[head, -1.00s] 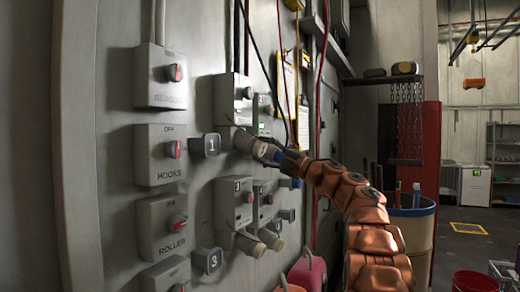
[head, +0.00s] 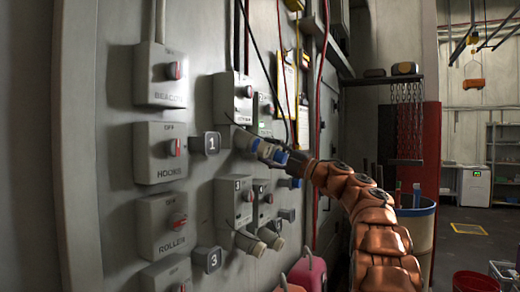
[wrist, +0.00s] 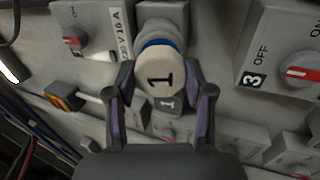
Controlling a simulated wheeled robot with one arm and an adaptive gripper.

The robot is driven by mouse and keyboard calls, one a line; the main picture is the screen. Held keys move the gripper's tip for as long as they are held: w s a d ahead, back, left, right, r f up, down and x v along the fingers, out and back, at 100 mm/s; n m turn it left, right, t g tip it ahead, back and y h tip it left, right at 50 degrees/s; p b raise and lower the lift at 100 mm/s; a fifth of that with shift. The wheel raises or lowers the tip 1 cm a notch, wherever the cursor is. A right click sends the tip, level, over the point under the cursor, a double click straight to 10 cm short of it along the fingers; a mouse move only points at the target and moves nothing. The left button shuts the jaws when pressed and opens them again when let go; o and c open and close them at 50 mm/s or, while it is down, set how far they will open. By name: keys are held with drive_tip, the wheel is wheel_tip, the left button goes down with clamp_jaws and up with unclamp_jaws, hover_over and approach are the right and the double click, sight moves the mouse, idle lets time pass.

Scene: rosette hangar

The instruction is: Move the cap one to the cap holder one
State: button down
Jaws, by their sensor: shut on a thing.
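Cap one (wrist: 158,78) is cream with a black 1 on its face. In the wrist view it is between the two fingers of my gripper (wrist: 160,100), which is shut on it. A grey socket with a blue ring (wrist: 163,42) is just behind the cap. In the head view my gripper (head: 280,156) is to the right of the grey socket (head: 243,139). The cap is small there and partly hidden by the fingers. Cap holder one (head: 205,143), a dark square marked 1, is on the wall left of the socket.
Switch boxes line the wall, including HOOKS (head: 161,153) and ROLLER (head: 162,225). A holder marked 3 (head: 207,260) is lower down. Two capped sockets (head: 260,240) are below my gripper. Cables (head: 323,75) hang nearby. A bin (head: 415,220) is at right.

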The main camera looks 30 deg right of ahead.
sight(268, 151)
drive_tip(key=shift+b+v, duration=0.65)
drive_tip(key=shift+v, duration=1.25)
drive_tip(key=shift+s+d, duration=0.1)
